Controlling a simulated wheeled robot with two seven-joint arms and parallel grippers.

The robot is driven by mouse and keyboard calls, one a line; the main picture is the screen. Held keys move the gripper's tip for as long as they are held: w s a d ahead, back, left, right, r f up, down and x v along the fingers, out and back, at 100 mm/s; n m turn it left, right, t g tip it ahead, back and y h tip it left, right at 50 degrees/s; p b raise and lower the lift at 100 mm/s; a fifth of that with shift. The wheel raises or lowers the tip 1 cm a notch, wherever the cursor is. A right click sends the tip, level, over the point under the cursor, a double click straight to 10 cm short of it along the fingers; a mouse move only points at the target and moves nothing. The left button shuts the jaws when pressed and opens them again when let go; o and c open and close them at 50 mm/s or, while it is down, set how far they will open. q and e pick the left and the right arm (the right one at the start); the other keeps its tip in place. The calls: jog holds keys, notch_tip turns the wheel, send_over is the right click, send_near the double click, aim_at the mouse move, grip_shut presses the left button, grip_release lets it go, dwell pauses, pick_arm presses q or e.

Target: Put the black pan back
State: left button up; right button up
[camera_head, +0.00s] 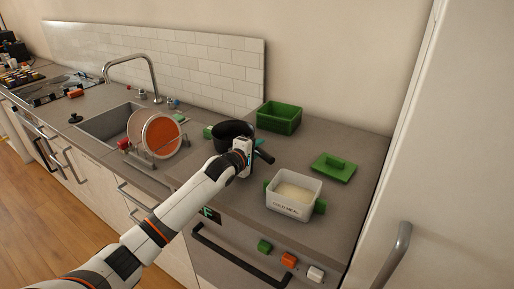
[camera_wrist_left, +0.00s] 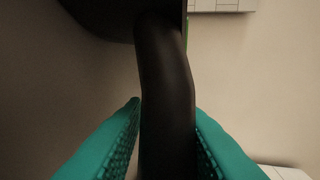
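The black pan (camera_head: 230,130) is at the middle of the grey counter, in front of the tiled backsplash. The dark pan body (camera_wrist_left: 100,12) shows at the top there. Whether the pan rests on the counter or is slightly raised, I cannot tell. My right gripper is in neither view.
A dish rack with round plates (camera_head: 160,136) stands left of the pan by the sink (camera_head: 105,124). A green box (camera_head: 279,117) is behind it on the right. A white container (camera_head: 294,194) and a green lid (camera_head: 334,167) lie to the right.

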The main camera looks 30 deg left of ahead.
pick_arm(q)
jog(key=shift+o, duration=1.4)
jog(key=shift+r, duration=0.2)
jog(key=shift+s+f, duration=0.1)
jog(key=shift+s, duration=0.15)
jog(key=b+v, duration=0.2)
jog(key=v, duration=0.9)
jog(key=shift+s, duration=0.35)
